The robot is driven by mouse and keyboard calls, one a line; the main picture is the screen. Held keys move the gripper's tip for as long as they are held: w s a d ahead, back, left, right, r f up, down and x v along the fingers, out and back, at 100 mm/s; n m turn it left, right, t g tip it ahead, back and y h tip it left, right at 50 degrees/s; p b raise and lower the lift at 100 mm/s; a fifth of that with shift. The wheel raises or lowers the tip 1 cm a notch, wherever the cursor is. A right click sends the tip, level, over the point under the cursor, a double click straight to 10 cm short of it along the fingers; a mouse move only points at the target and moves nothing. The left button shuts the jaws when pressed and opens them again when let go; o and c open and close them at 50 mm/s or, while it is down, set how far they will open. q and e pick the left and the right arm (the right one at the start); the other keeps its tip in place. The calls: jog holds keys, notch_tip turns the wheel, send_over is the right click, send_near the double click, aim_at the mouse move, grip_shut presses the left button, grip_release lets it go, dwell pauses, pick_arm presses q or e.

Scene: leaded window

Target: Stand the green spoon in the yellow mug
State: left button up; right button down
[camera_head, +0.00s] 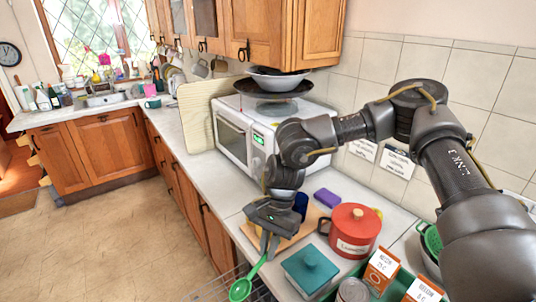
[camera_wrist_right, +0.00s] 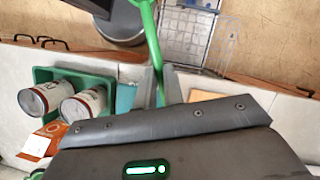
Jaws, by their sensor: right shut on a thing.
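The green spoon (camera_head: 241,288) hangs from my right gripper (camera_head: 268,246), bowl down, tilted, beyond the counter's front edge. The gripper is shut on its handle. In the right wrist view the green spoon (camera_wrist_right: 153,45) runs up from behind the gripper's grey body. No yellow mug shows clearly. A small yellow patch (camera_head: 378,213) peeks out behind the red pot, and I cannot tell what it is. My left gripper is not in view.
A red lidded pot (camera_head: 352,226), a teal lidded box (camera_head: 309,268) and a green crate of cans and cartons (camera_head: 392,292) crowd the counter right of the gripper. A wooden board (camera_head: 303,228), a blue object (camera_head: 300,204) and a purple sponge (camera_head: 327,197) lie behind. A white microwave (camera_head: 233,139) stands farther back.

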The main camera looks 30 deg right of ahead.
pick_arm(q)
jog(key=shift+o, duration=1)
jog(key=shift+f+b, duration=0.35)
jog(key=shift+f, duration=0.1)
pick_arm(e)
jog(key=w+a+r+m+h, duration=0.15)
jog(key=w+m, duration=0.25)
jog(key=m, duration=0.6)
jog(key=w+a+r+m+h, duration=0.1)
jog(key=w+r+m+h, duration=0.25)
jog(key=m, duration=0.75)
pick_arm(q)
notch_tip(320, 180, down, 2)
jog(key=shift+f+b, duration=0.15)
jog(key=shift+b, duration=1.05)
pick_arm(e)
jog(key=w+d+r+m+t+y, duration=0.4)
jog(key=w+d+m+t+y, duration=0.1)
jog(key=m, duration=0.9)
jog(key=w+d+r+m+t+y, duration=0.4)
jog(key=d+m+y, duration=0.3)
jog(key=m, duration=0.7)
jog(key=shift+w+d+r+t, duration=0.2)
jog(key=shift+w+d+t, duration=0.15)
jog(key=shift+d+t, duration=0.3)
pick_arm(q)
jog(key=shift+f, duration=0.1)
